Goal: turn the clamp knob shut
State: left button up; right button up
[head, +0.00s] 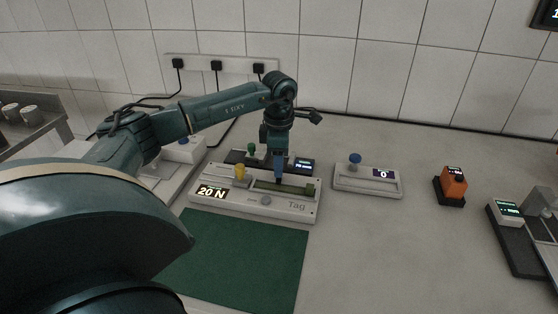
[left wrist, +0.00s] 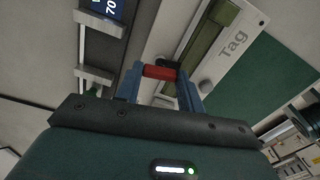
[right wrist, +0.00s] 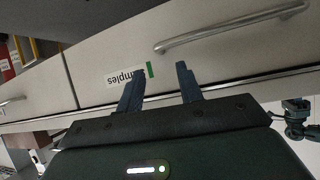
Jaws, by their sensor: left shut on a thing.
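The pale tester marked "20 N" and "Tag" (head: 290,207) lies on the bench with a yellow knob (head: 240,172) on its left part and a long dark green slot. My left gripper (head: 279,180) points down at the slot's back edge. In the left wrist view its blue fingers are shut on a small red bar (left wrist: 159,72) beside a black piece (left wrist: 168,61); I cannot tell for certain whether this is the clamp knob. In the head view the gripper hides it. My right gripper (right wrist: 158,88) is open and empty before a drawer front.
A green mat (head: 240,258) lies in front of the tester. A pale box with a blue knob (head: 355,158) stands to its right, then an orange device (head: 453,184) and a scale display (head: 508,209). A drawer handle (right wrist: 230,28) is near my right gripper.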

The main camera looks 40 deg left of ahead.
pick_arm(q)
jog(key=shift+m, duration=1)
jog(key=o, duration=1)
notch_tip(320, 180, up, 13)
jog(key=shift+r, duration=0.15)
